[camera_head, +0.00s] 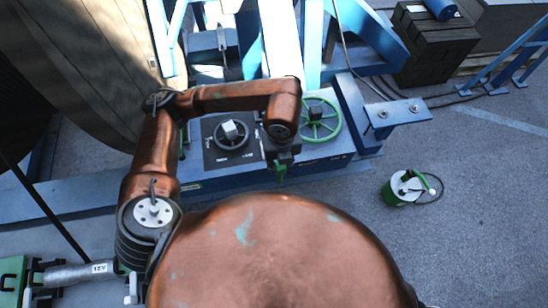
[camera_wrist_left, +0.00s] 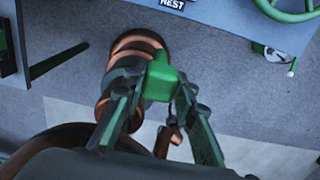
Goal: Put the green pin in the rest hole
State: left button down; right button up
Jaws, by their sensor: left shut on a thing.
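My left gripper (camera_head: 282,160) hangs at the front edge of the blue machine frame, just right of the dark control panel (camera_head: 219,160). In the left wrist view the green pin (camera_wrist_left: 163,80) has a blocky green end between the two fingertips of the left gripper (camera_wrist_left: 160,92). The pin is apart from the frame in that view. A REST label (camera_wrist_left: 173,3) is at the top edge there. I cannot make out the rest hole. My right gripper is not seen.
A green handwheel (camera_head: 318,119) is just right of the left gripper. The panel carries a black dial (camera_head: 232,134). A green and white can (camera_head: 404,187) with a cable stands on the floor at right. The concrete floor (camera_head: 470,220) around it is mostly clear.

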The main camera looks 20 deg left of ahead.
pick_arm(q)
jog(key=shift+s+d+r, duration=0.1)
jog(key=shift+s+r, duration=0.25)
jog(key=shift+r, duration=0.1)
jog(key=shift+r+p, duration=0.9)
jog(key=shift+r, duration=0.3)
jog(key=shift+w+r+p, duration=0.1)
jog(key=shift+r+p, duration=1.9)
jog(key=shift+r, duration=1.85)
